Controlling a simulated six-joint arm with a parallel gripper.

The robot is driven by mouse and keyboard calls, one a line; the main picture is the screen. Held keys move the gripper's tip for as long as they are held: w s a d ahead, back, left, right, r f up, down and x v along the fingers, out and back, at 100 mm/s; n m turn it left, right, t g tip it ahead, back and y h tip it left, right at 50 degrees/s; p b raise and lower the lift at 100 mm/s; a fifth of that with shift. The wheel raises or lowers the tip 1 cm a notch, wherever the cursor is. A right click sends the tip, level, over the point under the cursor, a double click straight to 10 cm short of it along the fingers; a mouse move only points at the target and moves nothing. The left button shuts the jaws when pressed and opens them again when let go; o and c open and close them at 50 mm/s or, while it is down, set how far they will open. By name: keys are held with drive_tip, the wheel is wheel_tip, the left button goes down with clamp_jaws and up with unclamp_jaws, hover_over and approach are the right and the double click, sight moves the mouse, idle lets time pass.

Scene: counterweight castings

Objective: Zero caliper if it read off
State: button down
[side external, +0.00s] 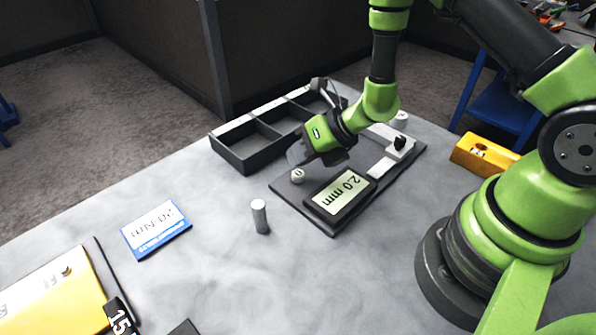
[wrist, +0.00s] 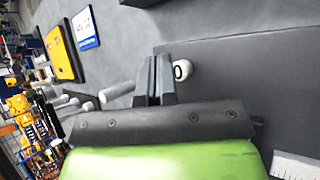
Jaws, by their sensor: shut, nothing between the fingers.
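The caliper's display (side external: 340,193) reads 2.0 mm and lies on a dark base plate (side external: 325,225). A round white button marked 0 (side external: 298,175) sits on the plate to the left of the display; it also shows in the wrist view (wrist: 184,70). The pale caliper slide (side external: 388,158) with a black knob lies on the plate's far right part. My gripper (side external: 297,155) is shut and empty, just above and behind the button. In the wrist view its closed fingers (wrist: 159,65) are right beside the button; I cannot tell whether they touch it.
A dark divided tray (side external: 245,157) stands behind the plate. A grey metal cylinder (side external: 260,217) stands on the table in front. A blue-edged card (side external: 156,229) and a yellow panel (side external: 60,295) lie at left. A yellow block (side external: 482,154) is at right. The table between card and plate is mostly clear.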

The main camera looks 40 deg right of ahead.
sight(300, 171)
drive_tip(key=shift+f, duration=0.1)
drive_tip(key=shift+f, duration=0.35)
drive_tip(key=shift+f, duration=0.45)
idle(0.7)
drive_tip(key=shift+r, duration=0.9)
drive_tip(key=shift+r, duration=2.5)
